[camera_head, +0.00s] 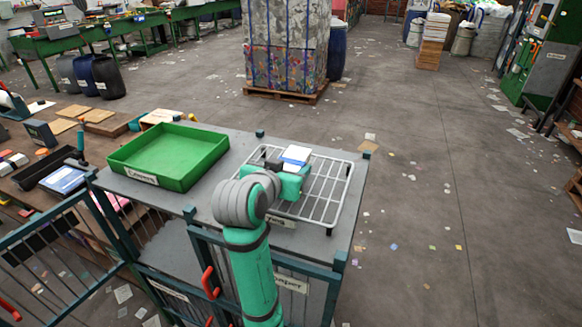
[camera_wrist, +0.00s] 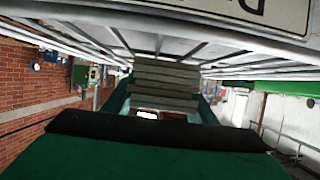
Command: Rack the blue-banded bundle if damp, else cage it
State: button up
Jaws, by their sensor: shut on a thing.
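The bundle (camera_head: 297,155) is white with a blue band across its top. It is over the far left part of the wire rack (camera_head: 345,178). My gripper (camera_head: 291,172) is shut on it. In the wrist view the bundle (camera_wrist: 166,82) shows as a stack of pale grey layers between my fingers (camera_wrist: 165,105), close to the rack's bars (camera_wrist: 180,45). I cannot tell whether it touches them. The cage (camera_head: 150,262) with dark green bars stands on the near side, partly hidden by my arm. Whether the bundle is damp does not show.
A green tray (camera_head: 168,158) with a label stands left of the rack on the grey table top (camera_head: 228,143). A cluttered brown bench (camera_head: 95,135) is further left. A strapped bale (camera_head: 285,55) on a pallet stands behind. The floor on the right is open, with scraps.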

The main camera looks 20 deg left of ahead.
jog(key=shift+w+f, duration=0.1)
jog(key=o, duration=1.3)
jog(key=shift+a, duration=0.15)
jog(key=shift+d, duration=0.25)
jog(key=v, duration=1.1)
jog(key=shift+a, duration=0.1)
jog(key=shift+w, duration=0.1)
